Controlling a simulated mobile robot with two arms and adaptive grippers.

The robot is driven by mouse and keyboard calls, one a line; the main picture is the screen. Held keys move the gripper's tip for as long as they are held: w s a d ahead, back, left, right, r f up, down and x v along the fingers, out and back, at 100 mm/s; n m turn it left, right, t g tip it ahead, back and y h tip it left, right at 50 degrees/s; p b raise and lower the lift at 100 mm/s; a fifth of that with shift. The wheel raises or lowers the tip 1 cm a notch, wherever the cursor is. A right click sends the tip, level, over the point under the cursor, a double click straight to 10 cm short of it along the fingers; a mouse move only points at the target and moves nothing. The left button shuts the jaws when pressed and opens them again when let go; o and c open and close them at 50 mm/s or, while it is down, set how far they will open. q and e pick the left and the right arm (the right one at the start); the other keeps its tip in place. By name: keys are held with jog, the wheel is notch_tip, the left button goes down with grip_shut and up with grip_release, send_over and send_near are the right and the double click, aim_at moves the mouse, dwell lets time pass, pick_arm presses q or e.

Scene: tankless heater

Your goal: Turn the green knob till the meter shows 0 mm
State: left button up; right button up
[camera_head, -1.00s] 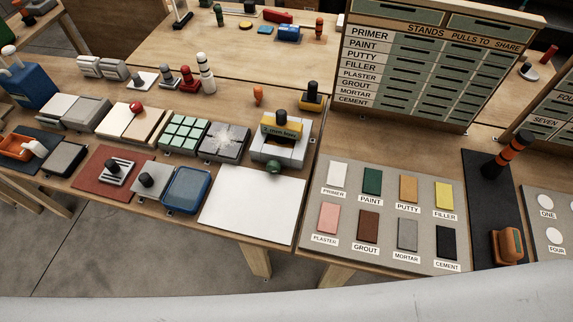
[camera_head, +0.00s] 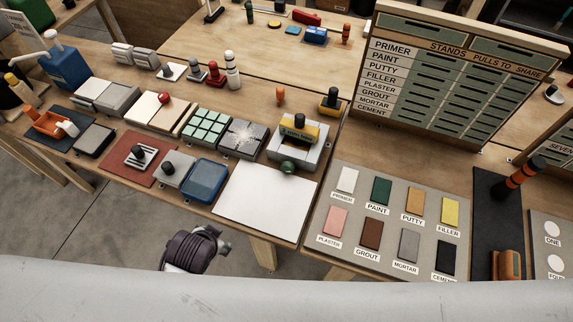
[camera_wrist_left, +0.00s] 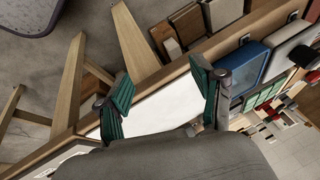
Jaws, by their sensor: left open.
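The green knob (camera_head: 287,167) is a small dark-green ball at the front of a pale grey device (camera_head: 316,146) on the bench. A yellow meter plate (camera_head: 298,130) with a black top sits on that device. Its lettering includes "mm", but the number is too small to read surely. My left gripper (camera_wrist_left: 160,95) shows in the left wrist view with two green-padded fingers apart and nothing between them. A white panel lies behind the fingers there. The knob cannot be made out in that view. My right gripper is not in view.
A white panel (camera_head: 265,201) lies flat in front of the knob. A blue tray (camera_head: 205,181) and a green-tiled block (camera_head: 207,135) stand to its left. A sample board (camera_head: 385,222) lies right. My dark arm part (camera_head: 193,250) is beyond the front edge.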

pick_arm(q)
jog(key=w+d+r+m+t, duration=0.5)
jog(key=w+r+m+t, duration=0.15)
jog(key=w+m, duration=0.6)
jog(key=m+t+h, duration=0.1)
jog(key=m+h, duration=0.4)
jog(key=m, duration=1.3)
send_near(285, 170)
jog(key=shift+s+a+r+n+p, duration=0.2)
jog(key=shift+s+a+r, duration=0.2)
jog(key=shift+s+a, duration=0.2)
jog(key=shift+s+a+r+n+p, duration=0.1)
jog(key=shift+s+a+r+p, duration=0.1)
jog(key=shift+s+a+r, duration=0.25)
jog(key=shift+d+f+m+h, duration=0.1)
jog(key=shift+f+m+h, duration=0.35)
jog(key=shift+m+h, duration=0.25)
jog(key=shift+d+f+m, duration=0.15)
jog(key=shift+m, duration=0.1)
jog(key=b+x, duration=0.1)
jog(key=x, duration=1.2)
jog(key=shift+w+b, duration=0.2)
jog(key=shift+b, duration=0.2)
